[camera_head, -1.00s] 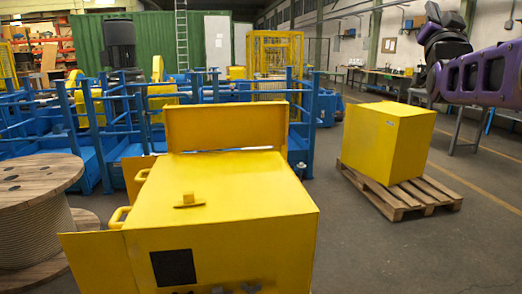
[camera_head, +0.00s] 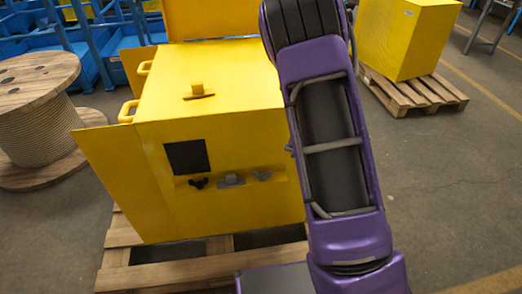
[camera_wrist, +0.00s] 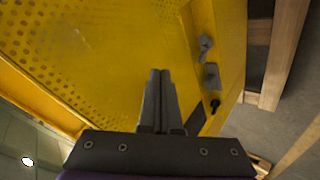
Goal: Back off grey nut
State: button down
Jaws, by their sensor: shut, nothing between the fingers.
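In the head view, three small fittings sit in a row on the front of the yellow cabinet (camera_head: 255,215): a dark wing-shaped one (camera_head: 199,183), a grey blocky one (camera_head: 231,180) and a grey wing-shaped nut (camera_head: 262,174) at right. In the wrist view, the grey wing-shaped nut (camera_wrist: 205,46) is uppermost, with the grey blocky fitting (camera_wrist: 211,76) and the dark one (camera_wrist: 215,105) below it. My gripper (camera_wrist: 159,72) is shut and empty, its fingertips to the left of these fittings in the picture. Contact with the cabinet cannot be told. The head view does not show my gripper.
The cabinet stands on a wooden pallet (camera_head: 125,255). A cable drum (camera_head: 38,110) is at left. Another yellow box (camera_head: 400,38) on a pallet (camera_head: 415,92) stands at back right. A perforated yellow panel (camera_wrist: 75,55) fills the wrist view's left. The floor at right is clear.

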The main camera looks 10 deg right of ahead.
aim_at(270, 174)
jog(key=s+a+f+n+g+y, duration=0.1)
jog(key=s+a+f+g, duration=0.2)
jog(key=s+f, duration=0.5)
jog(key=w+f, duration=0.2)
jog(key=w, duration=0.1)
jog(key=w+a+f+b, duration=0.1)
jog(key=w+f, duration=0.2)
jog(key=w, duration=0.1)
jog(key=w+a+f, duration=0.1)
jog(key=w+f, duration=0.2)
jog(key=shift+w+a+f+b, duration=0.2)
jog(key=shift+w+f+b, duration=0.05)
jog(key=shift+b, duration=0.05)
jog(key=shift+w+d, duration=0.45)
jog(key=shift+w, duration=0.35)
jog(key=shift+s, duration=0.1)
